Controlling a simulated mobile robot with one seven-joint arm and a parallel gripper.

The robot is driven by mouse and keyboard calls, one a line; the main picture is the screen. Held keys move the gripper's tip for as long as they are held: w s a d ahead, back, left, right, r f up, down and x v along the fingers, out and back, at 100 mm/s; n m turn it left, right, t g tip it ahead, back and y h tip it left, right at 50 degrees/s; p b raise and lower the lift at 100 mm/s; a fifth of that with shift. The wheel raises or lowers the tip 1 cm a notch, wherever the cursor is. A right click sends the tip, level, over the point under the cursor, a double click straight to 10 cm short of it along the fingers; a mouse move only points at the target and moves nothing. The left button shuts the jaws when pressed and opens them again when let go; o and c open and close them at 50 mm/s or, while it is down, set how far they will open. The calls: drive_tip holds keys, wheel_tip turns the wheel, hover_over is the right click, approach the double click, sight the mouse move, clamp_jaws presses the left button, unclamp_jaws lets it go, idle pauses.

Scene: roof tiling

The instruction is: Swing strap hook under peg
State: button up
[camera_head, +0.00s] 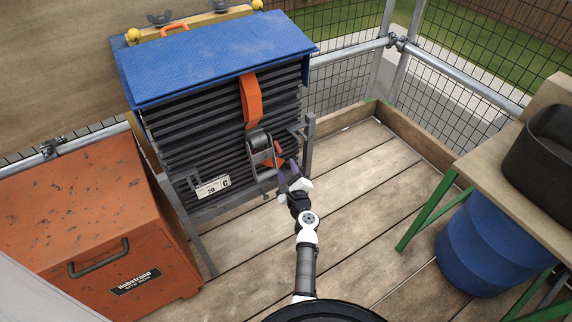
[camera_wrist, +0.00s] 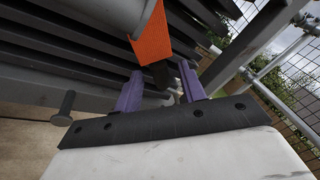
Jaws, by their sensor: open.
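The orange strap (camera_head: 251,98) comes out from under the blue cover and runs down the front of a stack of dark tiles to a grey metal buckle (camera_head: 260,148). In the wrist view the strap's orange webbing (camera_wrist: 152,38) ends in a dark end piece with a small pale metal hook (camera_wrist: 173,94). My gripper (camera_head: 284,176) is low at the stack's front, right of the buckle. In the wrist view its purple fingers (camera_wrist: 160,84) are open, with the hook between them; contact cannot be told. A dark headed peg (camera_wrist: 66,106) shows left of the fingers, apart from the hook.
The blue cover (camera_head: 210,58) lies over the tiles (camera_head: 190,115). An orange site box (camera_head: 90,225) stands left. A blue barrel (camera_head: 480,240) and a wooden bench (camera_head: 500,160) stand right. Plank floor (camera_head: 370,165) is clear between; mesh fencing closes the back.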

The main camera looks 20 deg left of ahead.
clamp_jaws()
idle(0.3)
drive_tip(key=shift+s+a, duration=0.1)
drive_tip(key=shift+s+a+f+m+g+p, duration=0.5)
drive_tip(key=shift+s+a+m+p, duration=0.4)
drive_tip(key=shift+s+m+p, duration=0.4)
drive_tip(key=shift+s+a+f+m+g+p, duration=0.35)
drive_tip(key=shift+s+a+f+m+p, duration=0.2)
drive_tip(key=shift+s+a+m+p, duration=0.7)
drive_tip(key=shift+s+a+f+m+g+p, duration=0.55)
drive_tip(key=shift+s+m+p, duration=0.35)
drive_tip(key=shift+m+p, duration=0.75)
unclamp_jaws()
